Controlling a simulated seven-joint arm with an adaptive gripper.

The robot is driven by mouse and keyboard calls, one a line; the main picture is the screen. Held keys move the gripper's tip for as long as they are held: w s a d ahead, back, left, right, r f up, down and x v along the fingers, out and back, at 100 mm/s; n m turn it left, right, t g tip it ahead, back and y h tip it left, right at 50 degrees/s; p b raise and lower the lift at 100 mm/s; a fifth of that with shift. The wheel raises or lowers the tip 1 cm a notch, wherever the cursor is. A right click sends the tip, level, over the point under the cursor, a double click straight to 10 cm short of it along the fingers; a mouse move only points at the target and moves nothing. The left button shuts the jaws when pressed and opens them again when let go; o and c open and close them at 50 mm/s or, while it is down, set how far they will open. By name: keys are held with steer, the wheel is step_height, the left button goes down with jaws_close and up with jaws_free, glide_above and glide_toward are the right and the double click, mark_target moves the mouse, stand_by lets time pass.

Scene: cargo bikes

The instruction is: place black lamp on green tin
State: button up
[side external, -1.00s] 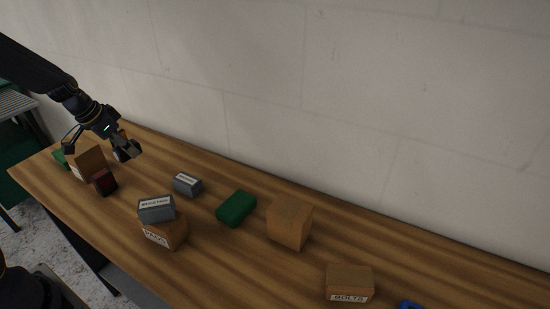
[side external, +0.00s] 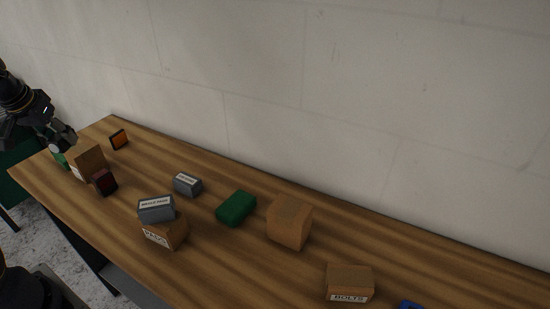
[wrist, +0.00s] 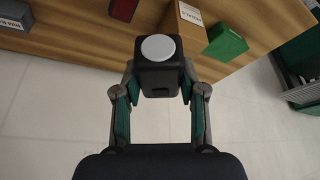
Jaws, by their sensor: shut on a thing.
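My gripper (wrist: 158,92) is shut on the black lamp (wrist: 165,78), a dark block with a round white face. In the side view my gripper (side external: 54,130) holds the lamp (side external: 64,137) raised at the bench's far left end. One green tin (side external: 60,158) is at that end, partly hidden behind a cardboard box; it also shows in the wrist view (wrist: 226,42), ahead and right of the lamp, apart from it. Another green tin (side external: 236,208) lies mid-bench. In the wrist view the lamp appears against the bench edge and floor.
The cardboard box (side external: 86,161) stands beside the left tin, with a dark red lamp (side external: 104,182) close by. An orange-faced lamp (side external: 118,139) is behind. A grey tin (side external: 156,209) sits on a carton (side external: 168,234). Another grey tin (side external: 187,184) and a brown box (side external: 290,222) stand farther right.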

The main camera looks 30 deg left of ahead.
steer(key=s+a+r+n+g+y, duration=0.1)
steer(key=s+a+n, duration=0.35)
steer(key=a, duration=0.55)
steer(key=m, duration=0.1)
glide_toward(60, 158)
steer(key=w+a, duration=0.1)
steer(key=w+a+f, duration=0.1)
steer(key=w, duration=0.1)
steer(key=w+a+f, duration=0.1)
steer(key=w, duration=0.1)
steer(key=shift+w+f, duration=0.1)
steer(key=shift+w+a+f, duration=0.1)
steer(key=shift+a+f, duration=0.05)
steer(key=shift+f, duration=0.05)
steer(key=shift+w+a+f, duration=0.1)
steer(key=shift+f, duration=1.55)
steer(key=shift+f, duration=0.1)
steer(key=o, duration=1.2)
steer(key=shift+c, duration=0.2)
